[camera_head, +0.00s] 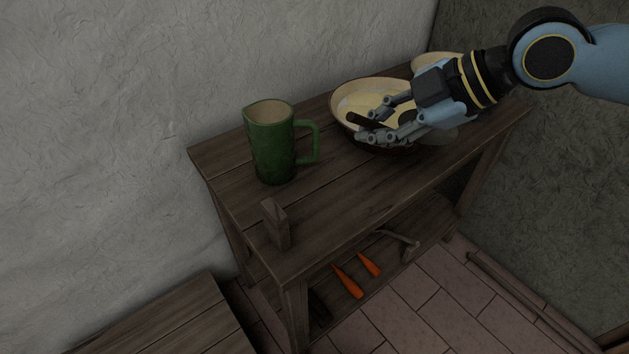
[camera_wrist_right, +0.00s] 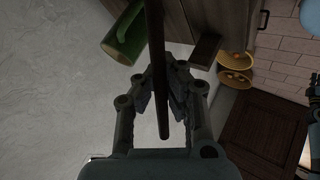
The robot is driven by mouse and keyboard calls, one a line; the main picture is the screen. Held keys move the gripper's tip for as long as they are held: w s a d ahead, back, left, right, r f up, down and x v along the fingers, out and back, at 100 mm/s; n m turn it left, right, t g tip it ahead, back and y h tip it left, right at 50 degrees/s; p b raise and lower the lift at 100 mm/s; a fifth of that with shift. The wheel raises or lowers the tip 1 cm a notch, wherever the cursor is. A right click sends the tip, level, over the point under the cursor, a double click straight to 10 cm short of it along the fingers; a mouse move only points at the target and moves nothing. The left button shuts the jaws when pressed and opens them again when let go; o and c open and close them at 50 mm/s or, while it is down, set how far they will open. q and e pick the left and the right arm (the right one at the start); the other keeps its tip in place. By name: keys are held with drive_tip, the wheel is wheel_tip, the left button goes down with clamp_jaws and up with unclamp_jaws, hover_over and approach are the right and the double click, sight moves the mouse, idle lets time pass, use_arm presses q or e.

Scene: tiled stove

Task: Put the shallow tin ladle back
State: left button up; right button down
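My left gripper is not in view.
A green jug (camera_head: 272,150) stands left on the wooden table (camera_head: 340,195). An upright wooden block (camera_head: 276,224) stands near its front-left corner. A second bowl (camera_head: 432,62) is behind the hand. Orange carrots (camera_head: 348,281) lie on the lower shelf. The tabletop between block and bowl is clear.

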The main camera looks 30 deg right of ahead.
drive_tip(key=shift+w+a+f+b, duration=0.75)
drive_tip(key=shift+a+f, duration=0.85)
drive_tip(key=shift+f, duration=0.55)
drive_tip(key=shift+w+a+f+b, duration=0.6)
drive_tip(key=shift+a+f+b, duration=0.3)
drive_tip(key=shift+a+f, duration=1)
drive_tip(key=shift+w+a+f+b, duration=0.75)
drive_tip(key=shift+a+f, duration=0.6)
drive_tip(key=shift+f, duration=1.05)
drive_tip(key=shift+s, duration=0.1)
drive_tip(key=c, duration=1.5)
unclamp_jaws()
drive_tip(key=shift+f, duration=0.1)
drive_tip(key=shift+r, duration=0.2)
drive_tip(key=p+v, duration=0.2)
drive_tip(key=v, duration=1)
drive_tip(key=shift+p, duration=0.35)
